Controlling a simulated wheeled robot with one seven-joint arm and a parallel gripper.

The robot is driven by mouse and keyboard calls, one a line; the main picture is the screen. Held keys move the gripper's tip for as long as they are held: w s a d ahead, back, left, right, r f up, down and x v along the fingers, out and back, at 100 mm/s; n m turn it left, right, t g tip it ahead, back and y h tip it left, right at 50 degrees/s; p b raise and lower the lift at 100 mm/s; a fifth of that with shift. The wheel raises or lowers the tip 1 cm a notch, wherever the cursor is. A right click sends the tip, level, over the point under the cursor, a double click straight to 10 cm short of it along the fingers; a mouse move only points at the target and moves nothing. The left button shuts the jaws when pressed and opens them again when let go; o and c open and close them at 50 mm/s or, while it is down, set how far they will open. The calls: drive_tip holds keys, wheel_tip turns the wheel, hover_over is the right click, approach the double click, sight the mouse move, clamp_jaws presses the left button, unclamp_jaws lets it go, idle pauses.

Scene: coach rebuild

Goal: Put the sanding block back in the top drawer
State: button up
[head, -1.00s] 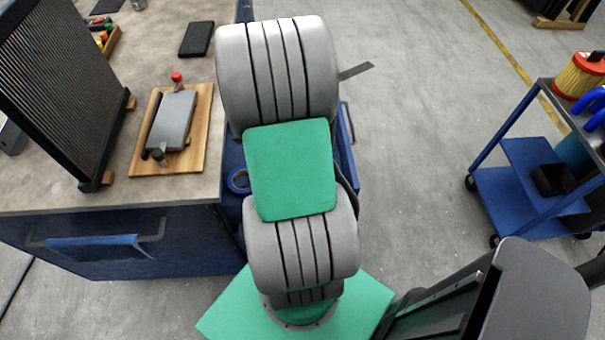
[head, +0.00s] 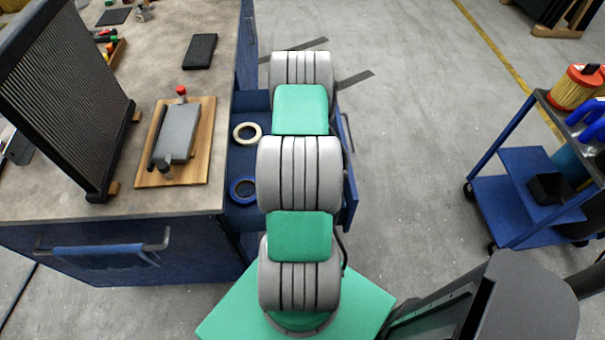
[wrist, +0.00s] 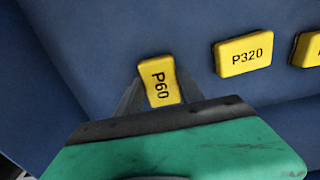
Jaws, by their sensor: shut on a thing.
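The sanding block is a small yellow block marked P60 (wrist: 160,81) in the wrist view. My gripper (wrist: 158,92) is shut on it, with a dark finger on each side. It is tilted relative to a yellow block marked P320 (wrist: 243,53) and another yellow block (wrist: 308,50) at the right edge. These are over a blue surface; I cannot tell whether the held block touches it. In the head view, an open blue drawer (head: 243,102) shows at the right side of the workbench, partly behind my arm. My gripper and the block are hidden there.
A cream tape roll (head: 247,132) and a blue tape roll (head: 243,189) lie beside my arm. The workbench (head: 205,100) holds a radiator (head: 65,90) and a wooden board (head: 200,150). A blue cart (head: 530,190) stands right; the floor between is clear.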

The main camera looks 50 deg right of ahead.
drive_tip(key=shift+f+b, duration=0.3)
drive_tip(key=o, duration=1.2)
drive_tip(key=shift+r, duration=0.1)
wheel_tip(320, 180, up, 12)
drive_tip(key=b, duration=0.2)
drive_tip(key=w+a+r+n+t, duration=0.1)
drive_tip(key=w+a+r+n, duration=0.7)
drive_tip(key=a+r, duration=0.25)
drive_tip(key=a+r+n+t, duration=0.1)
drive_tip(key=a+r+n, duration=0.4)
drive_tip(key=a, duration=0.3)
drive_tip(key=a+r+n+t, duration=0.1)
drive_tip(key=a+r+n, duration=0.45)
drive_tip(key=a, duration=0.25)
drive_tip(key=s+a+r+n, duration=0.1)
drive_tip(key=a+n, duration=0.2)
drive_tip(key=s+a+r+n, duration=0.1)
drive_tip(key=s+a+n, duration=0.1)
drive_tip(key=a+n, duration=0.1)
drive_tip(key=s+a+r+n+t, duration=0.1)
drive_tip(key=s+a+n, duration=0.1)
drive_tip(key=a+n, duration=0.1)
drive_tip(key=shift+a+r+n, duration=0.15)
drive_tip(key=shift+a+n, duration=0.1)
drive_tip(key=shift+a, duration=0.2)
